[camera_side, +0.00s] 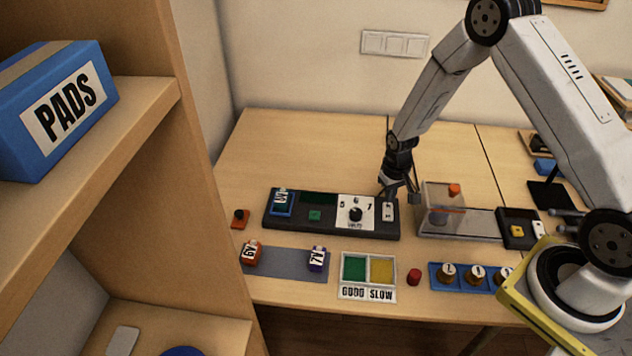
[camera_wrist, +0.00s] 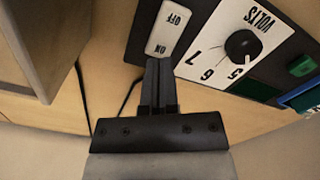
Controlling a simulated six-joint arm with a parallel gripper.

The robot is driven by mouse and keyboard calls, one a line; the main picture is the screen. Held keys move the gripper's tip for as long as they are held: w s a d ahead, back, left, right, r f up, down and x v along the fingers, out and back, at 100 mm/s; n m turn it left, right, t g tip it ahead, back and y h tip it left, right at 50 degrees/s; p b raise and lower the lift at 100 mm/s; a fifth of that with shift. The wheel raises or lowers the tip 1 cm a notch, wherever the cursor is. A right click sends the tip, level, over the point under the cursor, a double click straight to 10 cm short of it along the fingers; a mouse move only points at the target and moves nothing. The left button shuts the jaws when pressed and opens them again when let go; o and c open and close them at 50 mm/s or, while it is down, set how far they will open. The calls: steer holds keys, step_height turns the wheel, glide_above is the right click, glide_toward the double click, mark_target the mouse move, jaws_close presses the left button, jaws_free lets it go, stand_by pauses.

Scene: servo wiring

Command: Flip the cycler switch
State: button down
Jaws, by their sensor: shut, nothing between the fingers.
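The cycler is a long dark box (camera_side: 375,232) on the table in the side view. Its white switch plate (camera_side: 388,211) is at the right end, and in the wrist view the plate (camera_wrist: 168,28) reads OFF and ON. My gripper (camera_side: 391,192) is shut and empty, pointing down at the switch end. In the wrist view my gripper's fingertips (camera_wrist: 159,62) are close to the plate's ON end; I cannot tell whether they touch it. The switch position is not clear. A black VOLTS dial (camera_wrist: 242,46) with numbers sits beside the plate.
A clear box with an orange part (camera_side: 441,207) stands just right of the cycler. In front are a grey mat (camera_side: 285,264) with two labelled cells, a GOOD/SLOW tray (camera_side: 367,293), a red button (camera_side: 414,276) and a blue rack (camera_side: 437,277). Table behind is clear.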

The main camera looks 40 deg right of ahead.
steer(key=shift+f, duration=1.1)
stand_by(1.0)
steer(key=shift+r, duration=3.5)
steer(key=shift+r, duration=0.1)
steer(key=r, duration=0.1)
step_height(320, 180, up, 8)
steer(key=n+t, duration=0.1)
glide_above(387, 207)
steer(key=s+a, duration=0.4)
steer(key=s+a+r+n+t, duration=0.1)
steer(key=s+a+r, duration=0.3)
steer(key=s, duration=0.5)
step_height(387, 207, up, 2)
steer(key=shift+r+n+t, duration=0.25)
steer(key=shift+n+t, duration=0.05)
steer(key=shift+n, duration=0.2)
